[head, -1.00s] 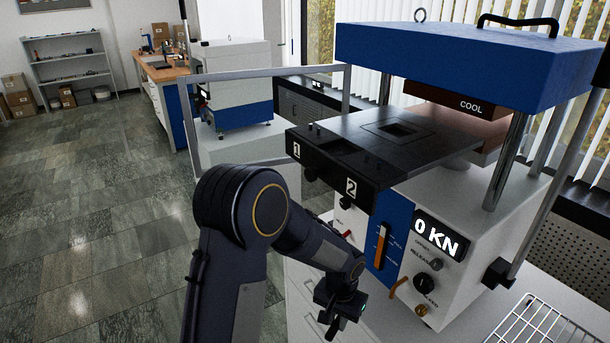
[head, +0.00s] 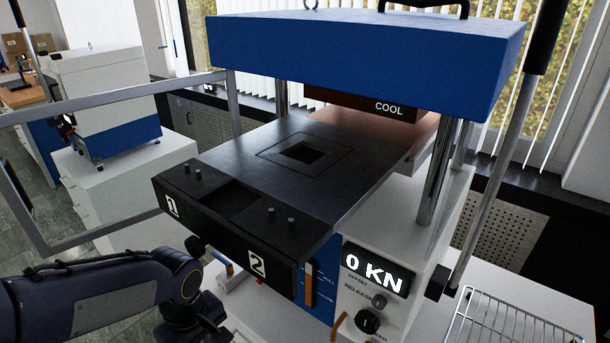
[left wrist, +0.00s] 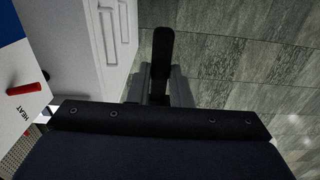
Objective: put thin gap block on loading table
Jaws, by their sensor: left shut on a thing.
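The loading table (head: 350,185) is the black plate projecting from the press in the head view. It has a square recess, several small pins near its front edge, and the numbers 1 and 2 on its front face. My left arm comes in low at the left, below and in front of the table; its fingers are not clear there. In the left wrist view my left gripper (left wrist: 162,96) is shut on a narrow dark bar, apparently the thin gap block (left wrist: 162,50), with floor behind it. My right gripper is not in view.
The press's blue top (head: 360,50) and steel columns stand over the table's far part. A force display (head: 376,270) and knobs are below at right. A wire rack (head: 510,320) lies at lower right. A grey rail frame (head: 100,100) stands left.

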